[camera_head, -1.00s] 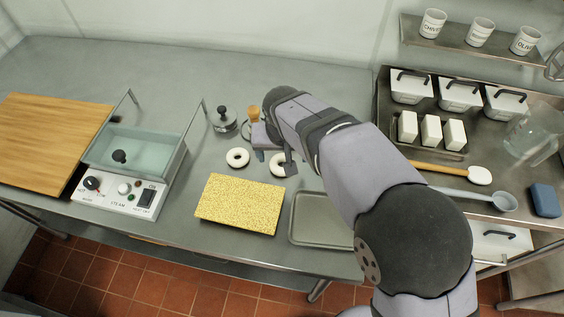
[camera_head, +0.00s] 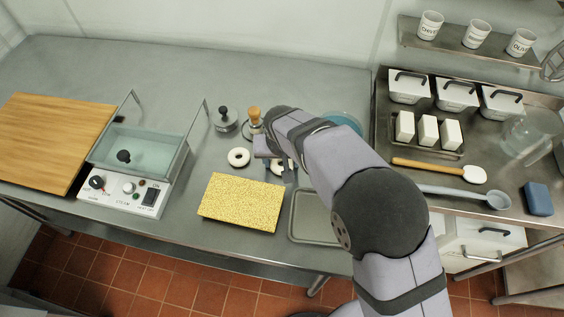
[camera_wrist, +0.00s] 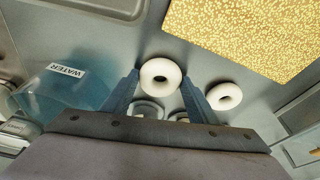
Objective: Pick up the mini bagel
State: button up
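Two pale ring-shaped mini bagels lie on the steel counter. One bagel (camera_head: 238,157) is fully visible in the head view, and it also shows in the wrist view (camera_wrist: 224,96). The other bagel (camera_wrist: 160,75) appears between the two blue fingertips in the wrist view; in the head view it is mostly hidden by my gripper (camera_head: 281,170). My gripper (camera_wrist: 161,78) is open, with a finger on each side of this bagel. A small gap seems to show at each side, and I cannot tell how far the fingertips are above the counter.
A yellow speckled board (camera_head: 240,203) lies just in front of the bagels. A grey tray (camera_head: 315,218) is to its right. Two stampers, one with a dark knob (camera_head: 225,120) and one with a wooden handle (camera_head: 254,118), stand behind. A blue WATER bowl (camera_wrist: 65,90) is close by.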

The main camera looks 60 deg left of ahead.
jog(key=shift+r, duration=0.1)
notch_tip(320, 180, up, 9)
jog(key=b, duration=0.3)
jog(key=w+d+r+p, duration=0.1)
jog(key=w+r+p, duration=0.2)
jog(key=w+p, duration=0.3)
jog(key=w+d+r+p, duration=0.2)
jog(key=w+p, duration=0.3)
jog(key=w, duration=0.5)
jog(key=shift+w+r+p, duration=0.25)
jog(key=shift+r+p, duration=0.1)
jog(key=shift+r, duration=0.3)
jog(key=shift+f, duration=0.1)
jog(key=shift+f+b, duration=3.65)
jog(key=shift+f, duration=1.55)
